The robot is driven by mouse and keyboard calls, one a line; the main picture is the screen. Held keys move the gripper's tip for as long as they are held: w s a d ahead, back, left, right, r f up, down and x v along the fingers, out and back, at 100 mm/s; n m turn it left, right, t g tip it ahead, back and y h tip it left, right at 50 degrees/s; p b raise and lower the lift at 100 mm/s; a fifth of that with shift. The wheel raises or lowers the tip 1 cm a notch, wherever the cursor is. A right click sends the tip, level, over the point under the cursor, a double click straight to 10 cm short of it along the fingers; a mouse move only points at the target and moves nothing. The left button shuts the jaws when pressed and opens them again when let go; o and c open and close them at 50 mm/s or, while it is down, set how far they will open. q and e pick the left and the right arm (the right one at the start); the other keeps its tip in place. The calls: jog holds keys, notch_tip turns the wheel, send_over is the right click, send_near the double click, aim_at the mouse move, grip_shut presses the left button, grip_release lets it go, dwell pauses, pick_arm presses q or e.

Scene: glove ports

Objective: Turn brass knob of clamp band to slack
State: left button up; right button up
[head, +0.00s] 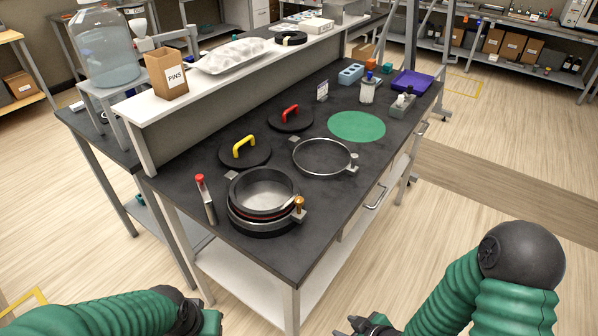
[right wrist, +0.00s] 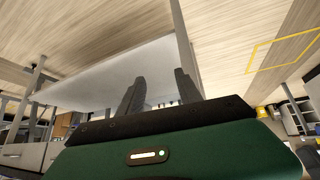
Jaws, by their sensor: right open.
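A round metal port (head: 262,190) with a black base stands at the near end of the dark bench. A clamp band (head: 243,213) runs around it, with a brass knob (head: 299,203) on its right side. A second metal ring (head: 322,157) with a grey knob lies farther along the bench. My right gripper (head: 362,325) is low at the bottom edge, in front of the bench and well apart from the knob. Its two fingers are spread and empty in the right wrist view (right wrist: 158,88). My left gripper (head: 212,322) is partly cut off at the bottom edge, its fingers hidden.
Black lids with a yellow handle (head: 244,147) and a red handle (head: 290,112) lie behind the rings. A green disc (head: 357,126) lies farther right. The bench's front edge and drawer handles lie between my right arm and the bench top.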

aim_at(301, 204)
jog(key=w+a+r+m+t+y+p, duration=0.1)
jog(key=a+r+m+t+p, duration=0.15)
jog(key=r+t+p, duration=0.85)
jog(key=w+a+r+m+y+p, duration=0.1)
jog(key=a+r+m+p, duration=0.2)
jog(key=r, duration=1.5)
jog(key=shift+n, duration=0.75)
jog(key=p+x, duration=0.2)
jog(key=x, duration=0.6)
jog(key=p+x, duration=0.2)
jog(key=x, duration=0.6)
jog(key=shift+w+a+f+p, duration=0.15)
jog(key=shift+a+f+p, duration=0.05)
jog(key=shift+a+p, duration=0.1)
jog(key=shift+w+a, duration=0.2)
jog(key=shift+w, duration=0.1)
pick_arm(q)
jog(key=w+v, duration=0.2)
jog(key=v, duration=0.9)
jog(key=w+r+v, duration=0.1)
jog(key=w+v, duration=0.2)
jog(key=v, duration=0.8)
jog(key=shift+d+r, duration=0.2)
jog(key=shift+r, duration=0.05)
pick_arm(e)
jog(key=shift+s, duration=0.1)
grip_shut()
